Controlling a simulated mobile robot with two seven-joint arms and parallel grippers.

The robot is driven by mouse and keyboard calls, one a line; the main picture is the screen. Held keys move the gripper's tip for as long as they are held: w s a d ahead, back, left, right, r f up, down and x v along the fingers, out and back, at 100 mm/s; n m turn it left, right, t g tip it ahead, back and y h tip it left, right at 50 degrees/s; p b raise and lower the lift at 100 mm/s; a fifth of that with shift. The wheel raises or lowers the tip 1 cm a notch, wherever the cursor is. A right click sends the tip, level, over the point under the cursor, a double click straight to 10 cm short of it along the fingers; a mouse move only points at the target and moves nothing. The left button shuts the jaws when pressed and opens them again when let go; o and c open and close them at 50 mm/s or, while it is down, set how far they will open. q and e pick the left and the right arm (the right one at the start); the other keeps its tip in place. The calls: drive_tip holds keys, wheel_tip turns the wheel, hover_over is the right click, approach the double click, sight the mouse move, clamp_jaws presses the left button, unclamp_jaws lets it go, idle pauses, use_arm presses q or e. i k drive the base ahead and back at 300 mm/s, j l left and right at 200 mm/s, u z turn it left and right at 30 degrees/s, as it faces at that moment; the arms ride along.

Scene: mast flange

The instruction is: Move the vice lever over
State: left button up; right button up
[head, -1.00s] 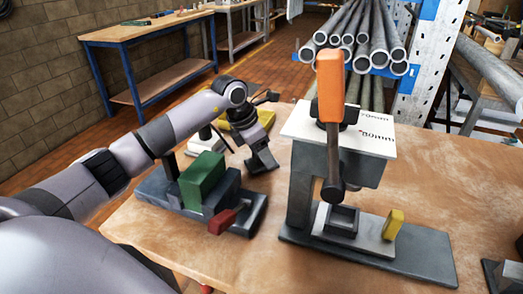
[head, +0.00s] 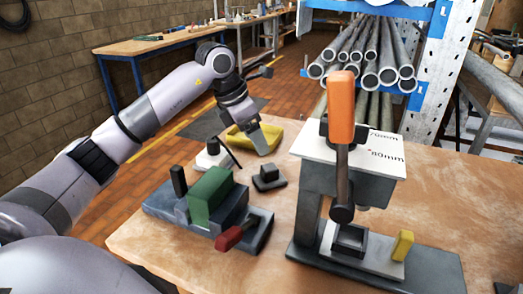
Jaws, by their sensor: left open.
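The vice (head: 172,208) is a grey body on the left of the table in the head view. A green block (head: 210,196) stands upright in it. The vice lever, with its red handle (head: 230,238), lies low at the front right of the vice. My left gripper (head: 265,146) is open, behind and to the right of the vice, above a small dark block with a knob (head: 268,178). It is well apart from the lever. Its fingers show edge-on. My right gripper is out of view.
A press with an orange-handled lever (head: 341,105) stands to the right, with a yellow block (head: 402,246) on its base. A yellow tray (head: 283,134) and a small white-based stand (head: 211,158) are behind the vice. Bare tabletop (head: 150,248) lies in front.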

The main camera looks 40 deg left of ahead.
sight(226, 241)
drive_tip(key=k, duration=1)
